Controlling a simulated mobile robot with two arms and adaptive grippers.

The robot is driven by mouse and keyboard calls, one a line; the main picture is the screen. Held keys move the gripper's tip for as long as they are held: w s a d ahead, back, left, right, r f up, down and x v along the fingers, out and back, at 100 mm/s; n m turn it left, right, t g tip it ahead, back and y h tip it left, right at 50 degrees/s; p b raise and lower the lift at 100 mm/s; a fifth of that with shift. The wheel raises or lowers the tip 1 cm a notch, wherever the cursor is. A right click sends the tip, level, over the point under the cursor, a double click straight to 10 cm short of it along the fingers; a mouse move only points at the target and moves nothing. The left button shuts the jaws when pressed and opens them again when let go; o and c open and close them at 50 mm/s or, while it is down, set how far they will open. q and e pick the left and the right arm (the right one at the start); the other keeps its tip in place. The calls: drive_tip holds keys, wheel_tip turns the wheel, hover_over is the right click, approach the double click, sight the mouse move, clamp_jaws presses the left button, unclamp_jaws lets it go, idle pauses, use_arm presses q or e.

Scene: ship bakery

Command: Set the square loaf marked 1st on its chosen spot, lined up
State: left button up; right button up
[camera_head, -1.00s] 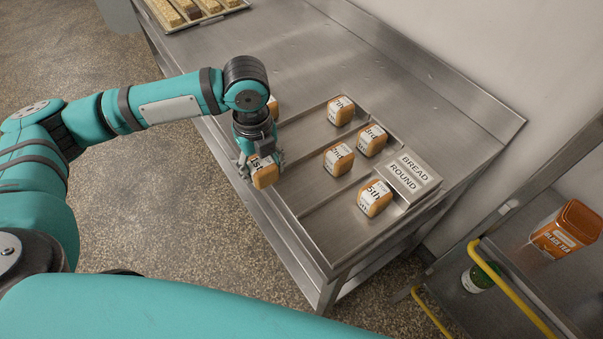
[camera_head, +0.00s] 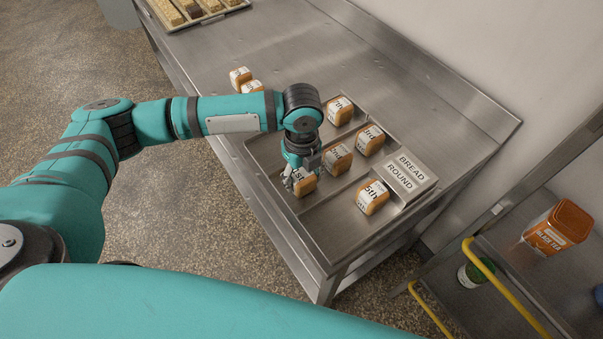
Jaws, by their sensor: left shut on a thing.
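The square loaf marked 1st (camera_head: 304,185) is an orange-brown block with a white label. My left gripper (camera_head: 294,177) is shut on it, over the left part of the steel tray (camera_head: 316,238). I cannot tell whether the loaf touches the tray. Loaves stand in the tray to its right: one with a partly hidden label (camera_head: 337,159), the 3rd (camera_head: 369,140), the 5th (camera_head: 372,196) and the 7th (camera_head: 340,110). My right gripper is not in view.
A block sign reading BREAD ROUND (camera_head: 408,176) stands at the tray's right side. Two more loaves (camera_head: 241,77) sit on the steel table (camera_head: 300,50) behind my arm. A trolley with yellow rails (camera_head: 505,288) holds an orange tin (camera_head: 558,228).

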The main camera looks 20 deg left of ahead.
sight(301, 173)
use_arm(q)
drive_tip(key=o, duration=1)
drive_tip(key=shift+f, duration=0.1)
drive_tip(key=shift+o, duration=0.8)
wheel_tip(301, 173, up, 11)
drive_tip(key=shift+r+b, duration=0.1)
drive_tip(key=shift+b, duration=0.7)
drive_tip(key=shift+r, duration=0.55)
